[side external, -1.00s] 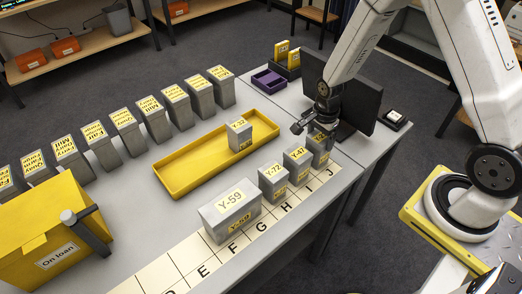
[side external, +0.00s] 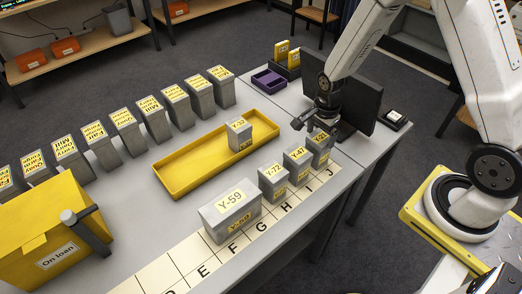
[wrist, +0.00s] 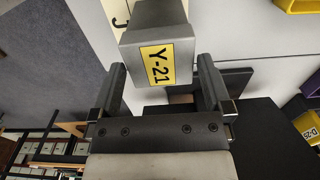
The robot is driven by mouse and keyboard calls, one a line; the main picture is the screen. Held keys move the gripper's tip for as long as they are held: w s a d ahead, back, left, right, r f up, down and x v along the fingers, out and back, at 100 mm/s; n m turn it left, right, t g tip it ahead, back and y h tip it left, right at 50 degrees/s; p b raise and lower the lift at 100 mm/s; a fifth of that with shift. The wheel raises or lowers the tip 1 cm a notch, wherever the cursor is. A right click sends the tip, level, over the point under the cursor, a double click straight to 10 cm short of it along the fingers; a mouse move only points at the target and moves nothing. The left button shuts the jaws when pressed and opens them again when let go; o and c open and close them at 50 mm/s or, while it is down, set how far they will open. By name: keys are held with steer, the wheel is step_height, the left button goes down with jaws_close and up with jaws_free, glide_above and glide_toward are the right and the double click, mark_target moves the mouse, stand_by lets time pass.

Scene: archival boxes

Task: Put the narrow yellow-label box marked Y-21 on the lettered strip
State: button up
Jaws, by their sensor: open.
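The narrow grey box with the yellow Y-21 label (wrist: 157,64) shows large in the wrist view, close to the letter J. In the side view this box (side external: 319,152) stands upright at the J end of the lettered strip (side external: 205,271), beside the Y-47 box. My gripper (side external: 311,128) is open just above and behind it. In the wrist view the fingers of my gripper (wrist: 160,66) are apart on either side of the box, with gaps showing, and hold nothing.
Boxes Y-47 (side external: 297,164), Y-72 (side external: 273,183) and the wide Y-59 (side external: 231,214) stand along the strip. The yellow tray (side external: 186,176) holds one small box (side external: 238,137). A monitor (side external: 355,105) stands close behind my gripper. Several boxes line the far edge.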

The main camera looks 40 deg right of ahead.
step_height(320, 180, up, 10)
steer(key=shift+r, duration=0.25)
stand_by(0.5)
stand_by(0.5)
steer(key=s+a+r+n+t, duration=0.1)
steer(key=s+n, duration=0.3)
steer(key=n, duration=0.5)
steer(key=s+a+r+n+t, duration=0.1)
steer(key=s+a+n, duration=0.3)
steer(key=n, duration=0.5)
steer(key=shift+s+a+r+t, duration=0.2)
steer(key=shift+r+t, duration=0.1)
steer(key=shift+r, duration=0.05)
stand_by(0.6)
